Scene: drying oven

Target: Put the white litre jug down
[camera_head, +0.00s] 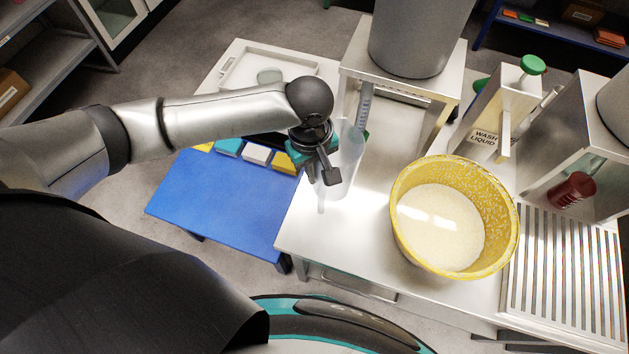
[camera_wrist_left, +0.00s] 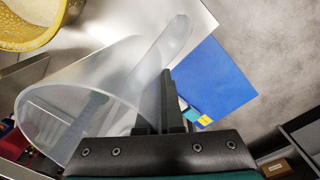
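The white litre jug (camera_head: 350,152) is translucent and partly hidden behind my left gripper (camera_head: 328,172) in the head view. It is over the left part of the steel bench (camera_head: 300,235). In the left wrist view the jug (camera_wrist_left: 62,98) fills the left side, with its wide round rim towards the camera. The dark fingers of my left gripper (camera_wrist_left: 165,110) are close together at the jug's side and look shut on it. Whether the jug's base touches the bench cannot be told. My right gripper is in neither view.
A yellow tub (camera_head: 408,235) of white grains stands right of the jug. A steel stand with a grey cylinder (camera_head: 420,40) is behind. A wash liquid dispenser (camera_head: 490,130) and slatted rack (camera_head: 560,275) are farther right. A low blue table (camera_head: 215,205) is left. Bench in front of the jug is clear.

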